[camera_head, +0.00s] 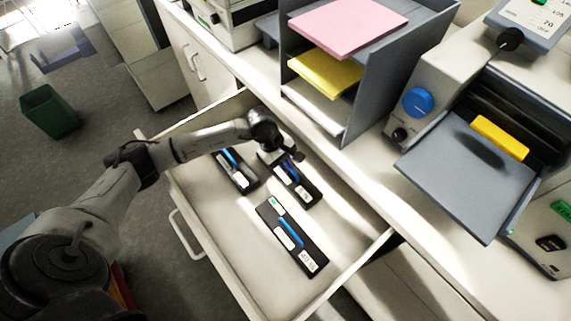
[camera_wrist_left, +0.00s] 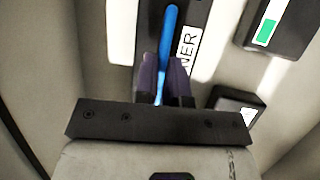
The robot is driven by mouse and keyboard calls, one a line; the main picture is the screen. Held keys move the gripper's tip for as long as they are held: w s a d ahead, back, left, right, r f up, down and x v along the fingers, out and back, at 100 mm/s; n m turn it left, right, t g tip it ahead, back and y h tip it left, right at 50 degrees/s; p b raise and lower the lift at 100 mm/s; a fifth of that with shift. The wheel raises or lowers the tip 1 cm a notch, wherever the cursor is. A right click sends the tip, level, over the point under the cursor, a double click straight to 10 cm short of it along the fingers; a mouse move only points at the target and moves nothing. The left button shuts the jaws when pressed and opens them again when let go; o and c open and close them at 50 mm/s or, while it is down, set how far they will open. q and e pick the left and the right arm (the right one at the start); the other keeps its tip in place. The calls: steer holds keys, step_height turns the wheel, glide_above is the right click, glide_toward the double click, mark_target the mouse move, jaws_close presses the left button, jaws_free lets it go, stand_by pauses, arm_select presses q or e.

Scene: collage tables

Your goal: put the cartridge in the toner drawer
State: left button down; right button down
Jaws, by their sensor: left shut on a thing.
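The open toner drawer (camera_head: 225,248) is pale, with a white handle on its front. Three black cartridges with blue strips and white labels show within its walls. My left gripper (camera_head: 291,157) is over the upper middle cartridge (camera_head: 297,188) and shut on its blue strip. In the left wrist view the fingers (camera_wrist_left: 161,82) pinch the strip of this cartridge (camera_wrist_left: 190,12), whose label partly reads "NER". I cannot tell whether it touches the drawer floor. A second cartridge (camera_head: 247,183) lies to its left, and a third (camera_head: 292,238), with a green mark, lies nearer the front. My right gripper is not in view.
A grey paper rack (camera_head: 375,75) with pink and yellow paper stands on the counter (camera_head: 345,170) behind the drawer. A machine with a grey tray (camera_head: 465,175) stands at right. A green bin (camera_head: 49,112) is on the floor at left. The drawer's lower end has bare floor.

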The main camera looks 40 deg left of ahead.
arm_select(q)
steer(key=shift+f, duration=0.3)
steer(key=shift+f, duration=0.1)
steer(key=c, duration=1.2)
jaws_free()
steer(key=shift+r, duration=0.2)
steer(key=v, duration=1.2)
steer(key=shift+f, duration=0.15)
